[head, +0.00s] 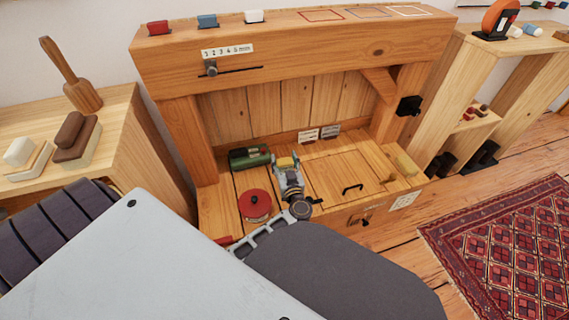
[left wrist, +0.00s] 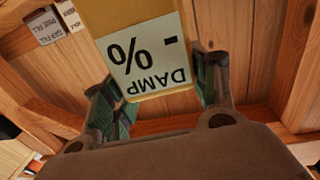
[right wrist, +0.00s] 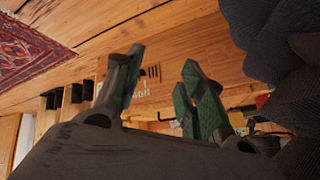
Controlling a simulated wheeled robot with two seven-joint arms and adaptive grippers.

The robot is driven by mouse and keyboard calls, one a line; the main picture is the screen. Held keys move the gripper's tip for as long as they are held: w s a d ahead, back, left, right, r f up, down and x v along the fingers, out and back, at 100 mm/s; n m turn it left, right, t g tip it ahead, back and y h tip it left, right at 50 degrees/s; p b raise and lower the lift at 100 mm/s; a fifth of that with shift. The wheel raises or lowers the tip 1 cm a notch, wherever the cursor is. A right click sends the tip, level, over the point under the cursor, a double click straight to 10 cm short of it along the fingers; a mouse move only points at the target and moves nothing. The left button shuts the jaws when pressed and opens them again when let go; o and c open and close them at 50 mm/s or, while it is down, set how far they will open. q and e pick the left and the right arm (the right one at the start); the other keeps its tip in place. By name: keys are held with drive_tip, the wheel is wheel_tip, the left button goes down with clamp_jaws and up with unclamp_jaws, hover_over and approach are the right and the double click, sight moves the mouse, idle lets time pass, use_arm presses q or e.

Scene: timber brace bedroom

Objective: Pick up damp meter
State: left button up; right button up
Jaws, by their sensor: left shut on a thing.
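The damp meter (left wrist: 146,60) is a yellow block with a pale label reading "DAMP" and "%", upside down in the left wrist view. My left gripper (left wrist: 158,92) is shut on it, with a green-padded finger at each side. In the head view the left gripper (head: 287,168) is over the timber recess, and a small yellow part of the meter (head: 286,162) shows between its fingers. The meter's far end is out of the left wrist view. My right gripper (right wrist: 158,88) is open and empty in the right wrist view; I cannot pick it out in the head view.
A red round reel (head: 255,205) and a green cylinder (head: 249,157) lie left of the left gripper on the recess floor. The timber beam (head: 300,50) spans above.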

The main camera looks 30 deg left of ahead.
use_arm(q)
wheel_tip(320, 180, up, 6)
drive_tip(key=p, duration=0.3)
drive_tip(key=shift+f, duration=0.15)
drive_tip(key=shift+r+p, duration=0.4)
drive_tip(key=shift+r, duration=0.35)
use_arm(e)
wheel_tip(320, 180, up, 8)
drive_tip(key=d+g+h, duration=0.1)
drive_tip(key=shift+s+d+f+n+g, duration=0.2)
drive_tip(key=shift+d+n+g, duration=0.1)
drive_tip(key=shift+n, duration=0.1)
use_arm(q)
drive_tip(key=shift+w, duration=0.1)
use_arm(e)
drive_tip(key=shift+a, duration=0.1)
